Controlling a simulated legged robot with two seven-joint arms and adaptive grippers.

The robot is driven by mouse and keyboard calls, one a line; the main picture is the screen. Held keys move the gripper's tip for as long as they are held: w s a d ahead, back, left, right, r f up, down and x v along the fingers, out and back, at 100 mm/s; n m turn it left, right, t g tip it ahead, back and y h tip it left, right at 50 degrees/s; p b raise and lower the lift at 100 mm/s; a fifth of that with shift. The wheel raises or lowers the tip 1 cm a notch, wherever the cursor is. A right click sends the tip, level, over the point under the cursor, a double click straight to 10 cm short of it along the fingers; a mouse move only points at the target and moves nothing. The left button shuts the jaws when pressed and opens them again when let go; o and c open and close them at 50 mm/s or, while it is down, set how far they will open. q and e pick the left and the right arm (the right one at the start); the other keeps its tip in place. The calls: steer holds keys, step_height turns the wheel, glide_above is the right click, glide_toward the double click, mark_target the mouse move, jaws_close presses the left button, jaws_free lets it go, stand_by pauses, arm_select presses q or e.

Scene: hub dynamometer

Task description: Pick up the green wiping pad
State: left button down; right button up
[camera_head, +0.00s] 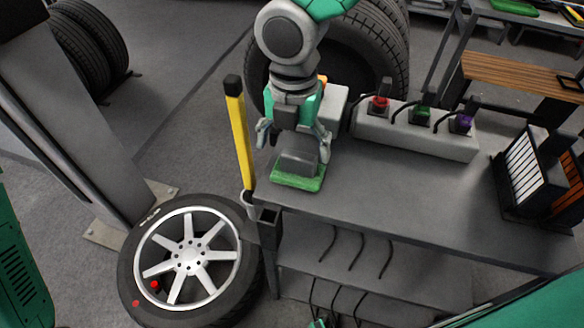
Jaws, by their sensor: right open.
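The green wiping pad (312,184) lies flat on the left end of the grey bench top, near its front corner. A grey block or grip stands on top of the pad. My right gripper (294,143) reaches in from the top, pointing down, with its fingers apart. It is above the pad, with its fingers on either side of the grey block's upper part. I cannot tell whether either finger touches it. My left gripper is not in view.
A yellow post (239,130) stands close left of my right gripper. A grey block with red, green and purple plugs (418,130) sits behind on the bench (400,195). A rack (535,175) stands at right. A wheel (188,258) lies front left. The bench's middle is clear.

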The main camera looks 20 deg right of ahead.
mark_target(300, 165)
steer(key=shift+d+f, duration=0.35)
steer(key=shift+f, duration=0.2)
steer(key=shift+s+d+f, duration=0.1)
steer(key=shift+d+f, duration=0.2)
steer(key=shift+d, duration=0.15)
steer(key=f, duration=0.2)
steer(key=w+f+b, duration=0.1)
steer(key=f, duration=0.1)
steer(key=shift+a+f, duration=0.2)
steer(key=shift+f, duration=0.05)
steer(key=shift+a+f, duration=0.1)
steer(key=shift+a, duration=0.15)
steer(key=shift+d, duration=0.45)
steer(key=c, duration=1.2)
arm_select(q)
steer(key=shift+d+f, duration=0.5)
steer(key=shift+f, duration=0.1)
arm_select(e)
steer(key=shift+s, duration=0.1)
steer(key=shift+c, duration=0.2)
